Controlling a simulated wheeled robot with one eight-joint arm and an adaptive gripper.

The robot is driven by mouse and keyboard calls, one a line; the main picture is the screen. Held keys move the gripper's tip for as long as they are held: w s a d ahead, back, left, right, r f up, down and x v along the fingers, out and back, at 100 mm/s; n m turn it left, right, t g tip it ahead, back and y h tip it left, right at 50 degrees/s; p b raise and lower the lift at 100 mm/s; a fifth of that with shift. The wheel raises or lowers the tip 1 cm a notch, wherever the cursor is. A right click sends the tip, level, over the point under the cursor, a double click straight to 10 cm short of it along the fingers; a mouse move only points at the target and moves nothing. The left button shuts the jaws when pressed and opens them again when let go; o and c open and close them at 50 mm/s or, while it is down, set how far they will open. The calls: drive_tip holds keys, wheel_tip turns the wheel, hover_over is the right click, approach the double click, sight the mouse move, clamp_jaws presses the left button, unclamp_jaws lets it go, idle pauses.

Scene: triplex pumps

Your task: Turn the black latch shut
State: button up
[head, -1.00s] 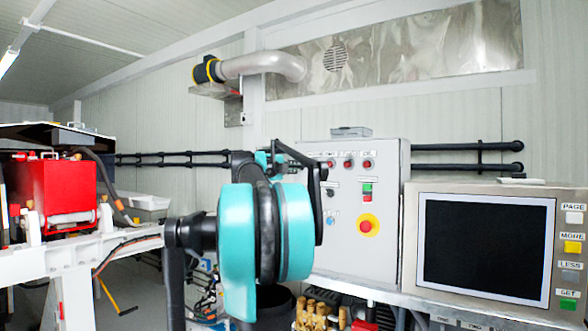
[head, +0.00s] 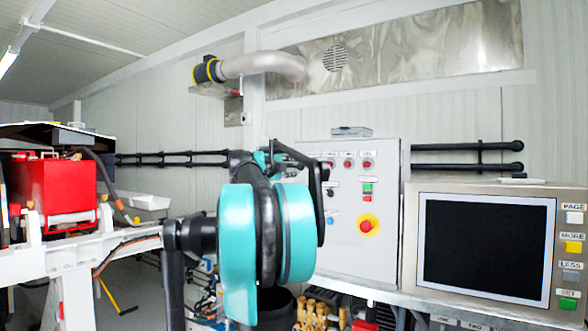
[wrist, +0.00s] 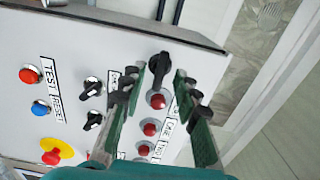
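The black latch (wrist: 159,66) is on the grey control box (wrist: 75,100) near its edge in the wrist view. Its dark handle lies lengthwise between my fingers, above a red button in that picture. My gripper (wrist: 160,82) is open, with one green-and-black finger on each side of the latch. A gap shows on both sides, and I cannot tell how far the tips are from the panel. In the head view my teal arm covers the left part of the control box (head: 375,200), and the latch is hidden there.
The box front carries red buttons (wrist: 150,130), black selector knobs (wrist: 92,87), a blue button (wrist: 40,107) and a yellow-ringed emergency stop (head: 368,225). A screen unit (head: 485,248) stands at right. A red box (head: 55,195) sits on a white frame at left.

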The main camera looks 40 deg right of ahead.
drive_tip(key=v, duration=1.1)
drive_tip(key=shift+a, duration=0.1)
drive_tip(key=w+a+f+n+t+y, duration=0.65)
drive_tip(key=w+a+n+t, duration=0.35)
drive_tip(key=a, duration=0.3)
drive_tip(key=s+a+f+n+y, duration=0.2)
drive_tip(key=a+f+n+y, duration=0.8)
drive_tip(key=a+f+n, duration=0.6)
drive_tip(key=s+a+f+n+g+y, duration=0.1)
drive_tip(key=s+a+f+g, duration=0.15)
drive_tip(key=s+f, duration=0.55)
drive_tip(key=s+a+f+n+g, duration=0.1)
drive_tip(key=s+f+n+g, duration=0.2)
drive_tip(key=f, duration=0.9)
drive_tip(key=s+a+f+g+y, duration=0.1)
drive_tip(key=s+a+f+g, duration=0.15)
drive_tip(key=s+f, duration=0.55)
drive_tip(key=s+d+f+g+h, duration=0.1)
drive_tip(key=s+d+f+g, duration=0.1)
drive_tip(key=s+f, duration=0.3)
drive_tip(key=s+d+f+n+g+h, duration=0.1)
drive_tip(key=s+f+g, duration=0.1)
drive_tip(key=s+f, duration=0.4)
drive_tip(key=shift+s+d+g, duration=0.35)
drive_tip(key=shift+s+g, duration=0.05)
